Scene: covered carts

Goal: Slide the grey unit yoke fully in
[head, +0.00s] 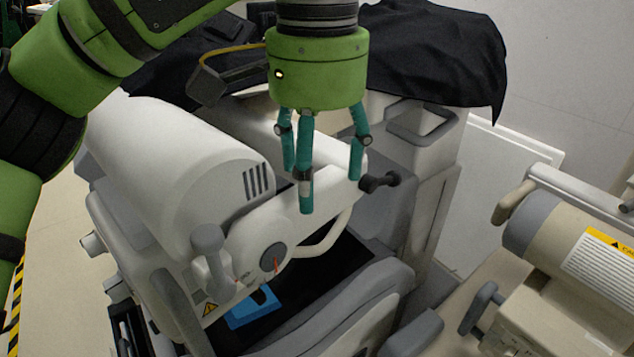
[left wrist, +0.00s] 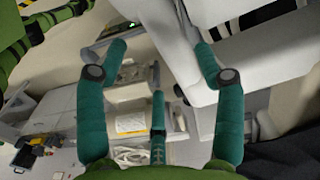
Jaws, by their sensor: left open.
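The grey unit (head: 175,165) is a pale grey machine with a large rounded housing, left of centre in the head view. A white arm-like part (head: 245,235) with a round dark hub runs along its front; I take it for the yoke, but cannot be sure. A dark knob (head: 380,182) sticks out at its upper right end. My left gripper (head: 320,188) hangs fingers-down over that end, open, with nothing seen between its fingers. Contact cannot be told. In the left wrist view the open fingers (left wrist: 160,65) show beside a pale surface (left wrist: 260,50). My right gripper is not in view.
A black cover (head: 440,55) drapes over the back of the cart. A beige unit (head: 570,240) with a yellow label stands at the right. A blue item (head: 252,310) lies low inside the grey unit. Pale floor (head: 55,260) shows at the left.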

